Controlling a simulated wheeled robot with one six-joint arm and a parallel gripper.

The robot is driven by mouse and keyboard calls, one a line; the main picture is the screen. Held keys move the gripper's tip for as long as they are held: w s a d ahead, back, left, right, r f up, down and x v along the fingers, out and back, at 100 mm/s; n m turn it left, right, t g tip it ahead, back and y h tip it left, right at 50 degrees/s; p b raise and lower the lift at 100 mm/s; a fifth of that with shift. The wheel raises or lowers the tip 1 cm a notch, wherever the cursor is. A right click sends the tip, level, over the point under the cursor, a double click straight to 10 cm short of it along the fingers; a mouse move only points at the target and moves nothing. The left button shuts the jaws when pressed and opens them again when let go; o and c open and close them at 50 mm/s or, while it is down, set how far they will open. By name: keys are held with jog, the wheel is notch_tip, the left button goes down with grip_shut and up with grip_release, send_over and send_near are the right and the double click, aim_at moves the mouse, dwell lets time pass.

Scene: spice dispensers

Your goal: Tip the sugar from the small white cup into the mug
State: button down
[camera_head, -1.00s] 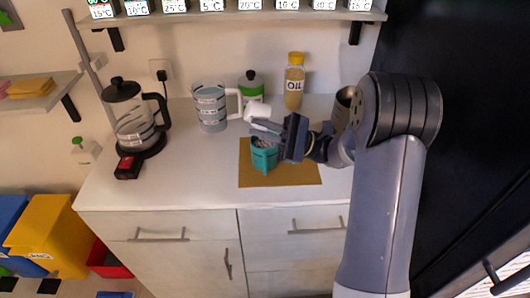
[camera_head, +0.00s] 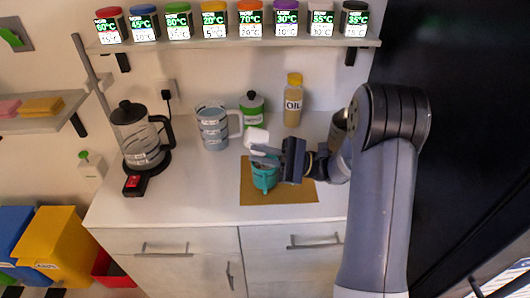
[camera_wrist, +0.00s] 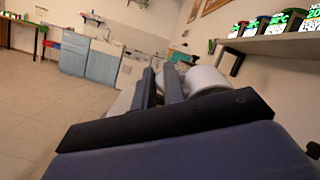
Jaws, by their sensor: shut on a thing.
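The small white cup (camera_head: 256,137) is held in my gripper (camera_head: 265,154), tilted, above the teal mug. In the wrist view the white cup (camera_wrist: 204,79) shows just beyond my gripper's fingers (camera_wrist: 160,84). The teal mug (camera_head: 265,178) stands upright on a brown mat (camera_head: 296,192) on the counter. My gripper is over the mug's top and hides part of its opening. Whether any sugar is left in the cup or lies in the mug cannot be made out.
A kettle (camera_head: 138,136) is at the left. A metal container (camera_head: 338,127) stands at the right, close to my arm. A shelf of spice dispensers (camera_head: 230,48) hangs above.

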jog(key=shift+w+a+h+p, duration=0.1)
jog(key=shift+h+p, duration=0.2)
jog(key=shift+h, duration=0.1)
jog(key=shift+a+f+h, duration=0.2)
jog(key=shift+f+h, duration=0.5)
jog(key=shift+h, duration=0.1)
jog(key=a+f+h+p, duration=0.4)
jog(key=a+h+p, duration=0.5)
jog(key=h+p, duration=0.8)
jog(key=shift+s+a+f+m+t+h, duration=0.2)
jog(key=shift+a+f+m+t+h, duration=0.15)
jog(key=shift+h, duration=0.85)
